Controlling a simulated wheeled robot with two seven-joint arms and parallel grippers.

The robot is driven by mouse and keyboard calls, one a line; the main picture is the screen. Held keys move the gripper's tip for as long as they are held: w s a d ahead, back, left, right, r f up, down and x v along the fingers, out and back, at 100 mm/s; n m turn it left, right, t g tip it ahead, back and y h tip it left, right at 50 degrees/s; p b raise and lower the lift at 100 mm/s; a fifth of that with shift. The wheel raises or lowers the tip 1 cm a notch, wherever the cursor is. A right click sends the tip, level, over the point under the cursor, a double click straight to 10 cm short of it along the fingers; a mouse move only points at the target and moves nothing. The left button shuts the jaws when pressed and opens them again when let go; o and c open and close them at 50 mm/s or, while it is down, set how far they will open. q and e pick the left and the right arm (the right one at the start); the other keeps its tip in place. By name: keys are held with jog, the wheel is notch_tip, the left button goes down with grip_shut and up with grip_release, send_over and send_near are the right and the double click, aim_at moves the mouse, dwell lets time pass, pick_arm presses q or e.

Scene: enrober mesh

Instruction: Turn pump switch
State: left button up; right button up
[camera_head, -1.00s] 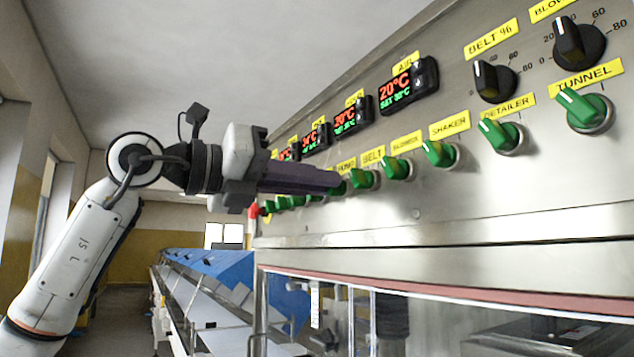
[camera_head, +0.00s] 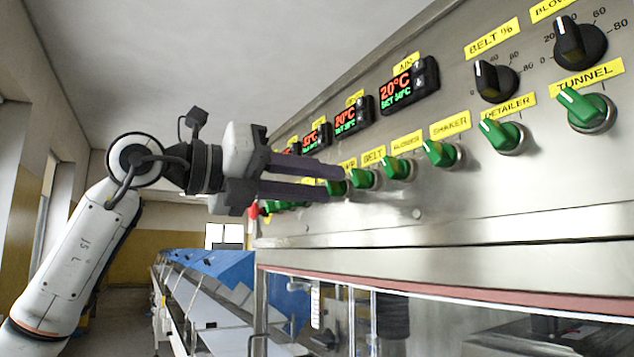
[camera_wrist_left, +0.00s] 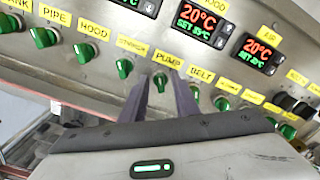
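The pump switch is a green knob below the yellow PUMP label (camera_wrist_left: 168,59) on the steel panel. In the left wrist view the pump switch (camera_wrist_left: 160,82) shows between my finger ends, its handle nearly upright in the picture, while neighbouring handles lean left. In the head view my left gripper (camera_head: 335,182) reaches in from the left, its two dark fingers apart, one above the other, with the tips at the pump switch. In the left wrist view the left gripper (camera_wrist_left: 160,80) has a finger on each side of the knob. I cannot tell whether they touch it. My right gripper is not in view.
Temperature displays (camera_head: 409,86) sit above. A red button (camera_head: 254,211) is lower left. Below the panel is a clear-windowed enclosure; a blue conveyor (camera_head: 215,264) runs behind.

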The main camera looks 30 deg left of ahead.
pick_arm(q)
jog(key=shift+s, duration=0.1)
jog(key=shift+s+a, duration=0.25)
jog(key=shift+s, duration=0.05)
jog(key=b+v, duration=0.2)
jog(key=v, duration=0.7)
jog(key=shift+s+a, duration=0.15)
jog(key=shift+s, duration=0.05)
